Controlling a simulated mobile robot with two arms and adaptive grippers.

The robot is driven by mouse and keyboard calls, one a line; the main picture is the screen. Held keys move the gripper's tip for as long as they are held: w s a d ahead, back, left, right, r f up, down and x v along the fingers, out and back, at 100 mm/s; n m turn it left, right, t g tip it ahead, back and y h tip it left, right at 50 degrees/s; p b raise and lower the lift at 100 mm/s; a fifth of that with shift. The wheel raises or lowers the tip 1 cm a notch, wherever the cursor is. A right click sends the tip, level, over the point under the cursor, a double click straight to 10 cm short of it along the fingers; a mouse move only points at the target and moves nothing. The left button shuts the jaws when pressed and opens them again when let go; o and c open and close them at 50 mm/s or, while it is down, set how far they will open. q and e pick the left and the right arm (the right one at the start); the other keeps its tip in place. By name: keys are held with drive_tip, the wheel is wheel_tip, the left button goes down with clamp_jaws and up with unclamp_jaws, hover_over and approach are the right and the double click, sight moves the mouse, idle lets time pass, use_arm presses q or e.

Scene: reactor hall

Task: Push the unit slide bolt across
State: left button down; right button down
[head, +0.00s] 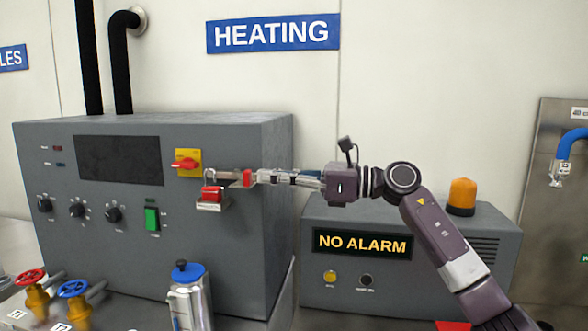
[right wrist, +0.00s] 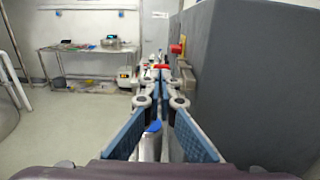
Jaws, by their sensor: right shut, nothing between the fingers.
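The slide bolt (head: 229,174) is a metal bar on the front of the grey unit (head: 108,215), with a red end piece (head: 247,178) at its right. In the right wrist view the red piece (right wrist: 162,67) shows just beyond my fingertips. My right gripper (head: 259,177) comes in from the right at the bolt's height. Its fingers are shut and empty, with the tips close to the red piece. I cannot tell whether they touch it. My left gripper is not in view.
A yellow plate with a red rotary switch (head: 186,163) sits just above the bolt. A red padlock-like part (head: 210,193) is just below it. A blue-lidded jug (head: 188,275) stands below in front. The NO ALARM box (head: 405,260) is at the right.

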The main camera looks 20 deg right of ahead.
sight(250, 176)
drive_tip(key=shift+w+a, duration=0.25)
drive_tip(key=shift+a, duration=0.15)
drive_tip(key=shift+w+a, duration=0.1)
drive_tip(key=shift+a, duration=0.05)
drive_tip(key=shift+w+f, duration=0.1)
drive_tip(key=shift+w, duration=0.05)
drive_tip(key=shift+a, duration=0.15)
drive_tip(key=p+x, duration=0.1)
drive_tip(key=x, duration=0.3)
drive_tip(key=shift+w+a, duration=0.25)
drive_tip(key=shift+a, duration=0.1)
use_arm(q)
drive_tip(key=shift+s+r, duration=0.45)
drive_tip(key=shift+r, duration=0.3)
use_arm(e)
drive_tip(key=shift+s+d, duration=0.1)
